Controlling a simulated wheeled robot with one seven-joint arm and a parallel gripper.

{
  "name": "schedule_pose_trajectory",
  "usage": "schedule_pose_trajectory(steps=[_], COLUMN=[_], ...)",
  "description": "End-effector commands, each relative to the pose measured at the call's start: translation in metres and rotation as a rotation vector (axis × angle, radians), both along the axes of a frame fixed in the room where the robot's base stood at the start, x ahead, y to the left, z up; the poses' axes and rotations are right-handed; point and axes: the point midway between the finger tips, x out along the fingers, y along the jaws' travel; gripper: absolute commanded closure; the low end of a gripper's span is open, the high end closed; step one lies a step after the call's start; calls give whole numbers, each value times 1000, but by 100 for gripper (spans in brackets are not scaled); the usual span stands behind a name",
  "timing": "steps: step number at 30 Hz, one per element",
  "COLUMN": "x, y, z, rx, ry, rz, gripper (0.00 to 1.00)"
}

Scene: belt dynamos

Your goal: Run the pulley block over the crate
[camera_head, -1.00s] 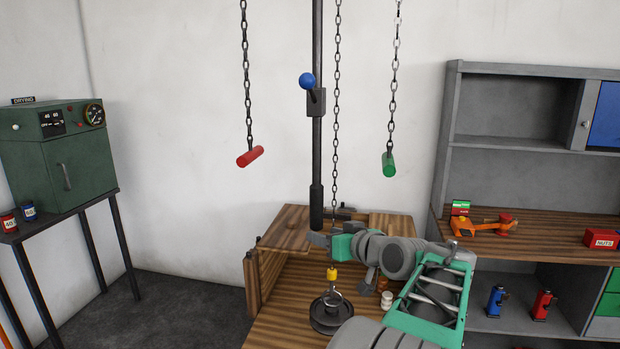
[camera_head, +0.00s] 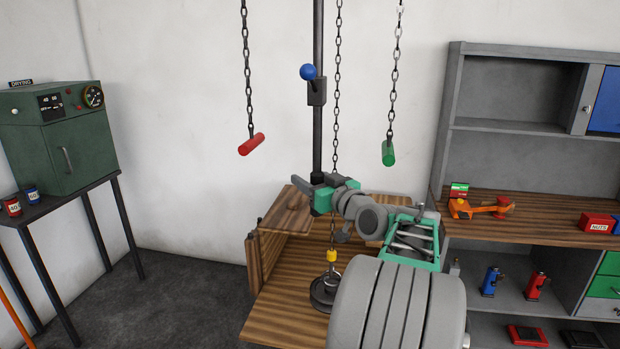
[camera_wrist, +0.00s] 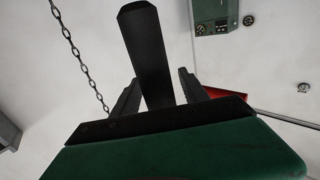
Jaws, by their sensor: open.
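A yellow block (camera_head: 332,255), which looks like the pulley block, hangs on the middle chain. A hook or ring below it meets a round dark weight (camera_head: 322,292), partly hidden by my arm. The weight is over or on slatted wood; I cannot tell whether it touches. No crate is clearly distinct from this open wooden structure (camera_head: 262,318). My gripper (camera_head: 312,187) is at the lower end of a dark vertical pole (camera_head: 318,140). In the wrist view the pole (camera_wrist: 146,45) stands between the open fingers (camera_wrist: 155,88); contact is unclear.
A blue-knobbed lever (camera_head: 308,72) is on the pole. A red handle (camera_head: 252,144) and a green handle (camera_head: 388,153) hang on chains either side. A green drying oven (camera_head: 75,140) stands left, grey shelving (camera_head: 480,90) right. Floor between oven and wood is clear.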

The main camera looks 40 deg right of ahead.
Motion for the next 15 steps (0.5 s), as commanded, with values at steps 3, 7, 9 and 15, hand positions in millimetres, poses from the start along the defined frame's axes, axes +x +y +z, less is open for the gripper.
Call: schedule_pose_trajectory(steps=[3, 7, 9, 15], x=[0, 0, 0, 0], y=[0, 0, 0, 0], z=[0, 0, 0, 0], rx=[0, 0, 0, 0], ry=[0, 0, 0, 0], rz=[0, 0, 0, 1], gripper=[57, 67, 73, 89])
